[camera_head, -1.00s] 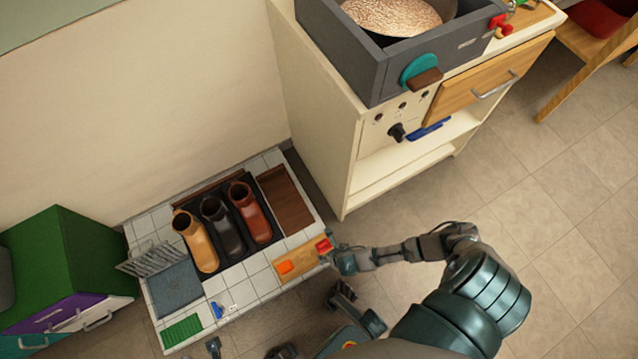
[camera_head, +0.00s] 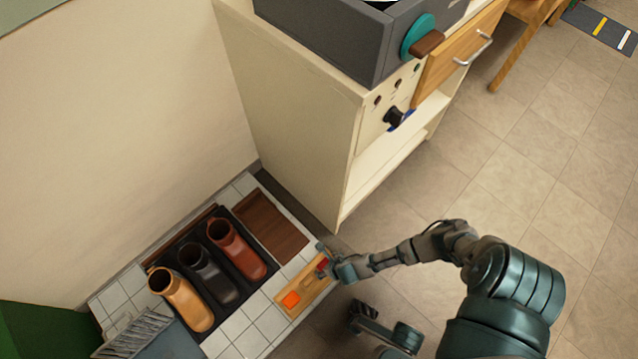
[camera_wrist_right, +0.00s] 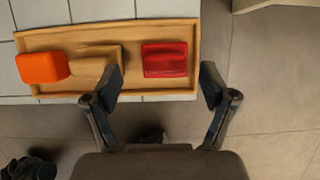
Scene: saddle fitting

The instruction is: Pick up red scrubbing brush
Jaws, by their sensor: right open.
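The red scrubbing brush (camera_wrist_right: 165,59) lies at the right end of a wooden tray (camera_wrist_right: 60,37) in the right wrist view. I cannot tell the exact gap in depth.
An orange block (camera_wrist_right: 42,68) and a tan wooden brush (camera_wrist_right: 96,60) share the tray. Three boots, one tan (camera_head: 182,298), stand on a black mat left of it on the tiled platform. A cream cabinet (camera_head: 290,110) stands behind. Open floor lies right.

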